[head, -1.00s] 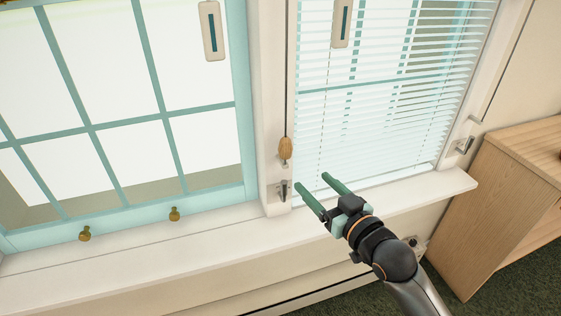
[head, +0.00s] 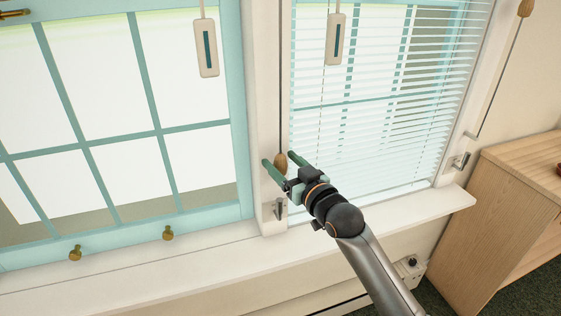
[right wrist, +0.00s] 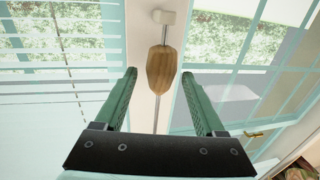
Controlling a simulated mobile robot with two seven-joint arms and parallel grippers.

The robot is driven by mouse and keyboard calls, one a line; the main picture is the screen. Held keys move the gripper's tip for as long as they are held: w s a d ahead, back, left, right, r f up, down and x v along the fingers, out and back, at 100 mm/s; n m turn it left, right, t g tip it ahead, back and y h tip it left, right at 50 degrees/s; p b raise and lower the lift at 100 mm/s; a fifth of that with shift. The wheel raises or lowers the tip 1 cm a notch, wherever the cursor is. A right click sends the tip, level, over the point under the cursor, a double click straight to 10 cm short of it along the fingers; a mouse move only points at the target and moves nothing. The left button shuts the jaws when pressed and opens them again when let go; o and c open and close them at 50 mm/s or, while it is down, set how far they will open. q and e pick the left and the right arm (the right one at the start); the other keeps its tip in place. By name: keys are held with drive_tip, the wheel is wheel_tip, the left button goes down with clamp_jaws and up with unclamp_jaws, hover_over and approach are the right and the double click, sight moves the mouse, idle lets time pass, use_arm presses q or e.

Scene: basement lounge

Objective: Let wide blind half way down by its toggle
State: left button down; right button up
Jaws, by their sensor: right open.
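A wooden toggle (head: 281,161) hangs on a thin cord against the white post between two windows. A slatted blind (head: 385,100) covers the right window; no slats show across the left window, and its top is out of frame. My right gripper (head: 279,160) is open, with its green fingers on either side of the toggle. In the right wrist view the toggle (right wrist: 163,72) sits between the fingertips (right wrist: 159,74), with a gap at each side; its depth relative to the tips is hard to judge. My left gripper is not in view.
Pale tags with dark slots (head: 207,47) (head: 336,40) hang before both windows. A second wooden toggle (head: 525,8) is at upper right. The sill (head: 150,265) is clear; a wooden cabinet (head: 500,220) stands right.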

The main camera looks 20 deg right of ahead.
drive_tip(key=shift+w+a, duration=0.15)
drive_tip(key=shift+w, duration=0.4)
clamp_jaws()
idle(1.1)
